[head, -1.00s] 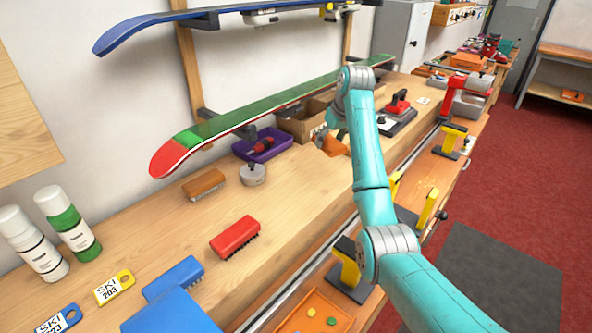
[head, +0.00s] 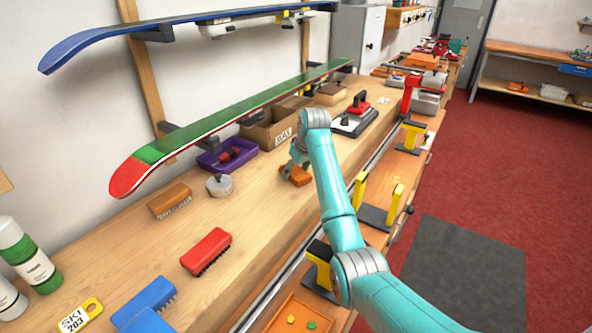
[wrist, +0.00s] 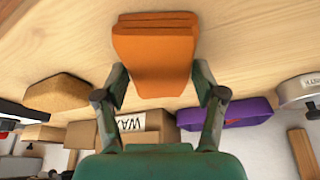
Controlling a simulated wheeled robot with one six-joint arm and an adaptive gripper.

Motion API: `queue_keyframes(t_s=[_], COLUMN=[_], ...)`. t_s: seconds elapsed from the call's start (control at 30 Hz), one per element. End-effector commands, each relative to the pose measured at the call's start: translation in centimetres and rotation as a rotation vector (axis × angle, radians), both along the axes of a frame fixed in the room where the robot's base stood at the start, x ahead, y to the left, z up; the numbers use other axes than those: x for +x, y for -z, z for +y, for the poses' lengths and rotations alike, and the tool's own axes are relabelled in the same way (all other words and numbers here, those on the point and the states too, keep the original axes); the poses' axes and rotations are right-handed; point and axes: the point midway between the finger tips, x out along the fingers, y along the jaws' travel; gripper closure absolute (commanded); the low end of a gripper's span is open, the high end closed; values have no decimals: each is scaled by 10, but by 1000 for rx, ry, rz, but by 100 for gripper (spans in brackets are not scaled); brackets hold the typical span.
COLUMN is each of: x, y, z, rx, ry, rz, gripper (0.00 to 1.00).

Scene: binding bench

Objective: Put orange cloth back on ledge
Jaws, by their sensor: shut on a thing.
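The folded orange cloth (head: 296,175) is in my gripper (head: 299,164), over the wooden bench top, to the right of the purple tray. In the wrist view the cloth (wrist: 154,58) shows as a thick folded block between the two fingers of my gripper (wrist: 160,78), which are shut on its sides. Its far end shows several layers. It is low over the wood; I cannot tell whether it touches. The long wooden bench top (head: 250,240) runs along the wall. I cannot tell for sure which surface is the ledge.
A purple tray (head: 213,163), a round grey tin (head: 219,186) and a cardboard box (head: 259,139) stand behind. A red brush (head: 206,251) lies nearer. A green-red ski (head: 230,121) hangs over the bench's back. Yellow vise posts (head: 360,190) line the front. Bare wood lies around the cloth.

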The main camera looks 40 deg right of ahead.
Motion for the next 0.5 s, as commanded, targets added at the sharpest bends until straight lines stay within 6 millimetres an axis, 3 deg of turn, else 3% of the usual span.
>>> queue_keyframes(t_s=[0.3,0.33,0.43,0.5], x=[0,0,0,0], y=[2,3,2,2], z=[0,0,0,0], rx=[0,0,0,0], ry=[0,0,0,0], rz=[-1,-1,-1,-1], gripper=[68,28,5,5])
